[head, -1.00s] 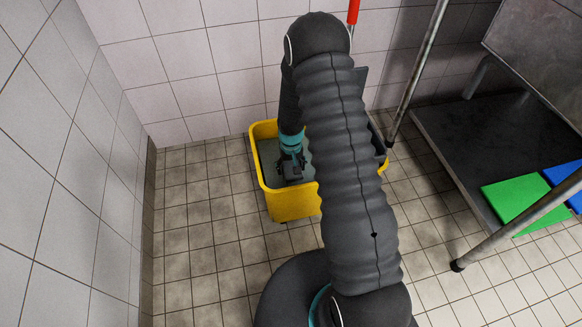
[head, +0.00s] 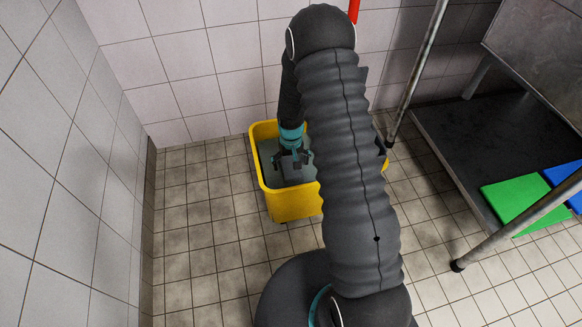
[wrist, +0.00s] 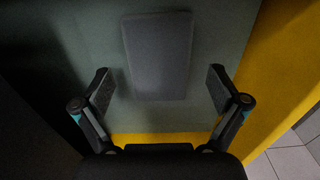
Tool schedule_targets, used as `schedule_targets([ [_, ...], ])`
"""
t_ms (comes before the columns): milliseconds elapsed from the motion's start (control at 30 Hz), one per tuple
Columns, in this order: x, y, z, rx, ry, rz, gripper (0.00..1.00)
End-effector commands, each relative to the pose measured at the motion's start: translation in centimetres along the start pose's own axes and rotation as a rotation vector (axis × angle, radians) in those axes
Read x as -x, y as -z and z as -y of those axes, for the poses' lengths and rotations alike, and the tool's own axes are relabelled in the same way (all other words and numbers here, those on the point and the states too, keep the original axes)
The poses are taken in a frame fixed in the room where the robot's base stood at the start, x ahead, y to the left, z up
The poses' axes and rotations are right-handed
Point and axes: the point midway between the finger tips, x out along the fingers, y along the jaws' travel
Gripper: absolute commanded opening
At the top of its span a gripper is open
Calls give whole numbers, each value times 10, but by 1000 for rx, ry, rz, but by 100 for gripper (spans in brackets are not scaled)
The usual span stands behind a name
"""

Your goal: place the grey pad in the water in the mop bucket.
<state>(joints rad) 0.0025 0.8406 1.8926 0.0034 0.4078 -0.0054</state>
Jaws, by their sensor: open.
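The yellow mop bucket (head: 293,205) stands on the tiled floor near the back wall, partly hidden by my arm. Grey-green water (wrist: 220,30) fills the wrist view inside the bucket's yellow wall. The grey pad (wrist: 158,55) lies in the bucket at the water, flat and rectangular, ahead of my fingers. It also shows in the head view (head: 291,173) below my gripper. My gripper (wrist: 159,90) is open and empty, with its fingers spread wide to either side of the pad's near end and apart from it.
A metal rack at the right has a dark lower shelf (head: 455,140) with a green board (head: 525,197) and a blue board (head: 565,178). Its metal legs stand right of the bucket. Tiled floor (head: 200,240) is clear to the bucket's left.

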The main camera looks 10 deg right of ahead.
Motion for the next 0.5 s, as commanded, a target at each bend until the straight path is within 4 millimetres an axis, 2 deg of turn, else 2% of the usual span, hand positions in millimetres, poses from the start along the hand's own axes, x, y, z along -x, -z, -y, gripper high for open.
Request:
schedule_targets([
  [100,27,1,0,0,0,-4,97],
  [300,65,1,0,0,0,-3,97],
  [500,88,0,0,0,0,-1,97],
])
